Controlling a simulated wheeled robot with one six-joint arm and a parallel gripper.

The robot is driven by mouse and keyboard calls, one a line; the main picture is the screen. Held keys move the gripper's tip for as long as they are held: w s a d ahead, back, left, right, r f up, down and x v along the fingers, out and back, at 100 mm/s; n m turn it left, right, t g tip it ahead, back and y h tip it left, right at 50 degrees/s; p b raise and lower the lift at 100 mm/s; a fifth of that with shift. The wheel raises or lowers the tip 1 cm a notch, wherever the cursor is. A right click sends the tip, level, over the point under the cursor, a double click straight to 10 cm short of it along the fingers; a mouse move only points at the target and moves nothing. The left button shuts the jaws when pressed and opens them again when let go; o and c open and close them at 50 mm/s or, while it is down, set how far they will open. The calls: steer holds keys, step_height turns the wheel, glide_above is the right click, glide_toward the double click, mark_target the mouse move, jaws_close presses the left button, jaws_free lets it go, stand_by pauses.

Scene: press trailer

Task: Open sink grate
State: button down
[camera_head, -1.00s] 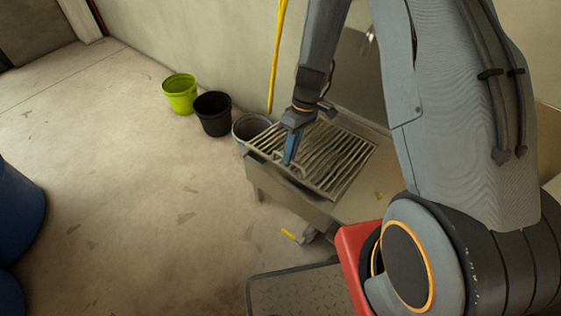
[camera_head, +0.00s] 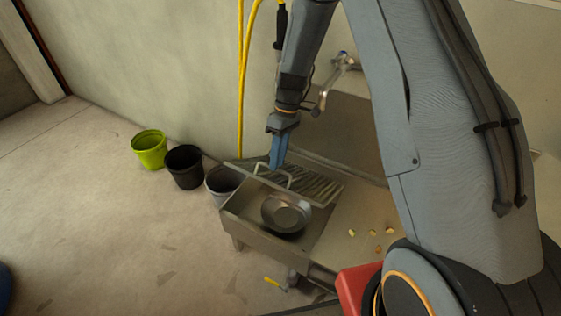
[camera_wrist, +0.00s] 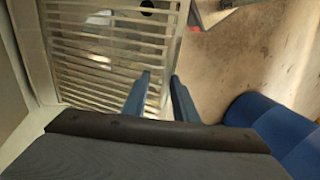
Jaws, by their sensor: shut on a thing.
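The sink grate (camera_head: 322,190) is a panel of metal bars, tilted up at its front edge over the sink (camera_head: 247,229). Its front handle (camera_head: 290,178) is a bent metal loop. My gripper (camera_head: 276,166), with blue fingers, is shut on the grate at this handle; the exact contact is hard to see. The sink's front is uncovered and a round metal pan (camera_head: 286,213) shows inside. In the wrist view the grate's bars (camera_wrist: 105,48) lie beyond my fingertips (camera_wrist: 160,80).
A green bucket (camera_head: 149,150), a black bucket (camera_head: 184,168) and a grey bucket (camera_head: 222,182) stand left of the sink. A faucet (camera_head: 343,62) is on the wall behind. Small scraps (camera_head: 375,233) lie on the counter right of the sink. The floor at left is open.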

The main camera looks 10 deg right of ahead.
steer(key=shift+w+d+f, duration=0.25)
steer(key=shift+w+d, duration=0.1)
steer(key=shift+d, duration=0.05)
steer(key=c, duration=1.8)
jaws_free()
steer(key=shift+c, duration=0.2)
steer(key=shift+w+d, duration=0.1)
steer(key=shift+a+r, duration=0.1)
steer(key=shift+a, duration=0.15)
steer(key=v, duration=0.7)
steer(key=shift+r, duration=0.4)
steer(key=shift+s, duration=0.25)
